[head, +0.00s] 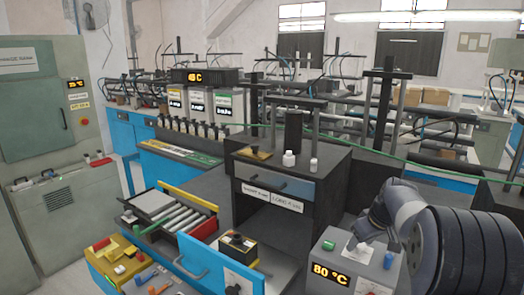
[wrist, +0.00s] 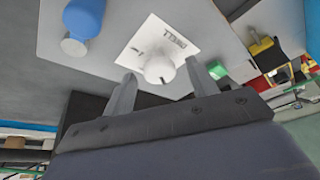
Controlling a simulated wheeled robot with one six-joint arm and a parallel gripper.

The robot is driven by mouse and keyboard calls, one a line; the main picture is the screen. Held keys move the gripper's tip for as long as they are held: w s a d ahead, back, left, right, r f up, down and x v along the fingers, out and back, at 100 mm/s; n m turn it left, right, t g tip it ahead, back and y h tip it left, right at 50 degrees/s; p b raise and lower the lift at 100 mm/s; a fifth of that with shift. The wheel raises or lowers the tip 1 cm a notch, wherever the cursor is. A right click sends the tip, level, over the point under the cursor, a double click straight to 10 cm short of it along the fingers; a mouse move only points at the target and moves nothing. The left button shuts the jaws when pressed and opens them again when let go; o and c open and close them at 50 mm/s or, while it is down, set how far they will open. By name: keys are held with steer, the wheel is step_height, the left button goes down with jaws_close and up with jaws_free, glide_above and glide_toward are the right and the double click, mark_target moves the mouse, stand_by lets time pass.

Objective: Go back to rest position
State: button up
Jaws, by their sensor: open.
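My gripper (wrist: 160,70) is open in the wrist view, its two grey fingers apart. A white round knob (wrist: 162,68) on a white marked plate (wrist: 178,38) shows beyond and between the fingertips; I cannot tell whether they touch it. In the head view my dark arm comes in at the right, beside a grey control box (head: 325,258) with an 80 °C display. The fingers are not clear there.
A blue knob (wrist: 83,18) is at the wrist view's upper left. Left of the box are a yellow-black block (head: 238,242), a blue open drawer (head: 205,270), a roller tray (head: 180,219) and a dark cabinet (head: 283,165). A grey-green cabinet (head: 40,130) stands far left, by bare floor.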

steer(key=shift+a+m+h, duration=0.2)
steer(key=shift+m+h, duration=0.6)
steer(key=shift+m, duration=1.1)
steer(key=shift+s+r, duration=0.1)
steer(key=shift+r, duration=0.05)
